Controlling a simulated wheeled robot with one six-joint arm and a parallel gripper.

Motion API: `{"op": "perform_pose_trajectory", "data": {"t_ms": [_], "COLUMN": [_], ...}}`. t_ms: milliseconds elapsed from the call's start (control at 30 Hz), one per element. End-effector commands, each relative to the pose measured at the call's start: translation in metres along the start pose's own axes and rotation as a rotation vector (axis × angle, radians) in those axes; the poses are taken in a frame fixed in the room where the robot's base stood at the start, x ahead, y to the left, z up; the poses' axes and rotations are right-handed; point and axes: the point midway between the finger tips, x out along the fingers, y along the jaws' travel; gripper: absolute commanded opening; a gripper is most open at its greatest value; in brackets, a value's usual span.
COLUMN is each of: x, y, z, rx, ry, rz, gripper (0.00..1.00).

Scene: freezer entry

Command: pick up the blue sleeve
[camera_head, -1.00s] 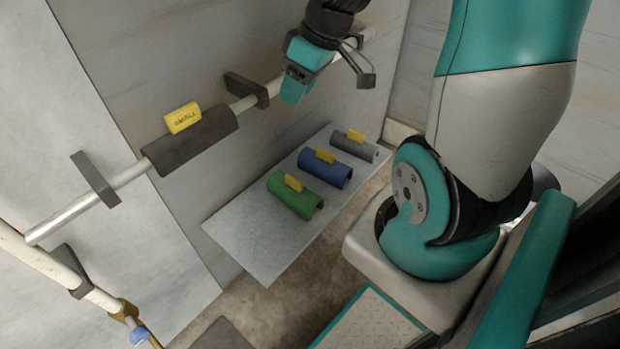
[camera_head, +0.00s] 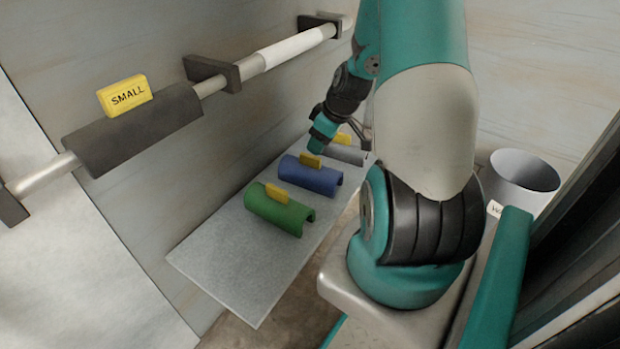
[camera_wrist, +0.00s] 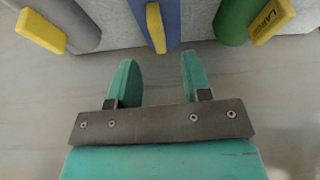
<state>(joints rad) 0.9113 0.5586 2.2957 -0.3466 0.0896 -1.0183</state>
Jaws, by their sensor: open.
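The blue sleeve (camera_head: 322,183), a half-round cover with a yellow tab, lies on the metal shelf (camera_head: 222,262) between a green sleeve (camera_head: 276,213) and a grey sleeve (camera_head: 348,155). My gripper (camera_head: 314,148) is just behind and above the blue sleeve in the head view, close to its yellow tab. In the wrist view my gripper (camera_wrist: 158,62) is open and empty, with both fingers pointing toward the blue sleeve (camera_wrist: 172,22) at the top edge. The tab (camera_wrist: 156,28) sits roughly between the finger lines. Whether the fingertips touch anything is unclear.
A wall rail (camera_head: 290,48) runs above the shelf, carrying a dark sleeve (camera_head: 135,130) with a yellow tab reading SMALL (camera_head: 124,96). A grey bin (camera_head: 522,180) stands at the right. The shelf's near part is bare.

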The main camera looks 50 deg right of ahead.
Motion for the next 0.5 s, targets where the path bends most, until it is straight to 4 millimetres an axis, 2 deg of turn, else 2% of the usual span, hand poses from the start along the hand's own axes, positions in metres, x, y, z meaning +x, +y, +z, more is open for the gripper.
{"op": "perform_pose_trajectory", "data": {"t_ms": [33,333,500], "x": [0.010,0.029,0.057], "y": [0.000,0.001,0.003], "z": [0.001,0.000,-0.001], "rx": [-0.001,0.000,-0.001], "ry": [-0.001,-0.001,-0.002], "rz": [-0.002,0.000,-0.002], "gripper": [0.45,0.45,0.45]}}
